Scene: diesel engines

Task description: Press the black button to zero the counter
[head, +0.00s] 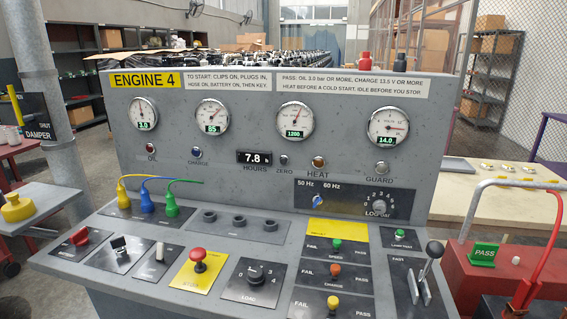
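The hours counter (254,157) is a small black display on the upright face of the grey engine panel and reads 7.8. Just right of it is a small round dark button (284,160) with the label ZERO below it. It is too small to tell whether it is pressed in. Neither of my grippers is in the head view, and nothing covers the counter or the button.
Four gauges sit above the counter. An amber HEAT lamp (319,162) is right of the button. Below, the sloped desk carries coloured plugs (171,206), a red STOP knob (198,258), switches and a lever (433,252). The space before the panel is clear.

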